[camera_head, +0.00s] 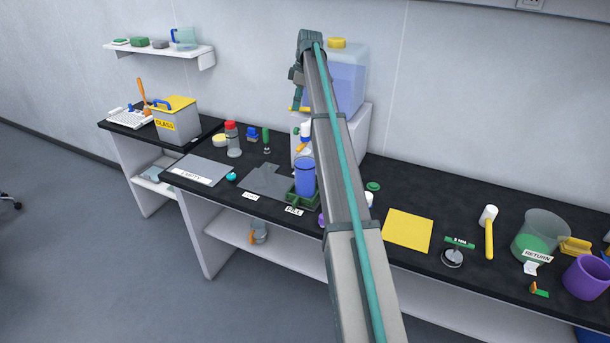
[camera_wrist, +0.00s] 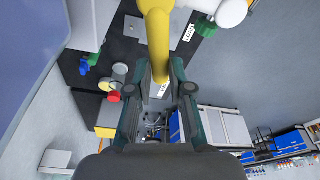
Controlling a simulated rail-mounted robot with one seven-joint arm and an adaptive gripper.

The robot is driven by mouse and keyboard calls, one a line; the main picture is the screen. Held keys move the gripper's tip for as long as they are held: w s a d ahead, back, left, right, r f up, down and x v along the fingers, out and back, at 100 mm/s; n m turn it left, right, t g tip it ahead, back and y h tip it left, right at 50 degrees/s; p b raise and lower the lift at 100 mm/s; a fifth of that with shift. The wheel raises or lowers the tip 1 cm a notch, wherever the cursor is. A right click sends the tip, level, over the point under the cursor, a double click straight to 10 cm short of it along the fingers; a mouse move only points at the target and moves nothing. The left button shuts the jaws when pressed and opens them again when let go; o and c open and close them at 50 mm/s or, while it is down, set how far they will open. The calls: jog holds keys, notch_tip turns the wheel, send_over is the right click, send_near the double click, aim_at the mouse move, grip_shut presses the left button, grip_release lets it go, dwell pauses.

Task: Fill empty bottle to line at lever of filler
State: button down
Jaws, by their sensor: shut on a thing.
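The filler (camera_head: 338,122) is a pale block on the bench with a translucent blue tank (camera_head: 346,82) and a yellow cap on top. Its yellow lever (camera_wrist: 158,38) runs down between my gripper's fingers in the wrist view, and its end (camera_head: 298,108) shows below the gripper in the head view. My gripper (camera_wrist: 158,72) is shut on the lever. A blue cylindrical bottle (camera_head: 305,177) stands upright in a green holder (camera_head: 293,199) before the filler, partly beside my arm. I cannot make out a fill line or its level. My arm hides part of the filler and spout.
A grey mat (camera_head: 212,172) labelled EMPTY lies left, near a red-capped jar (camera_head: 233,140). A GLASS bin (camera_head: 177,124) stands farther left. A yellow mat (camera_head: 408,231), a white-headed mallet (camera_head: 489,235) and a clear RETURN tub (camera_head: 540,228) are right. Small items dot the bench.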

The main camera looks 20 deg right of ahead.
jog(key=shift+s, duration=0.15)
jog(key=shift+s+n, duration=0.1)
jog(key=shift+n, duration=0.3)
jog(key=w+m, duration=0.1)
jog(key=m, duration=0.1)
jog(key=d+m, duration=0.1)
jog(key=m, duration=0.1)
jog(key=shift+w+d, duration=0.15)
jog(key=shift+w, duration=0.2)
jog(key=shift+w+d+m+t, duration=0.1)
jog(key=shift+m+t, duration=0.2)
jog(key=c, duration=1)
grip_release()
jog(key=shift+o, duration=0.2)
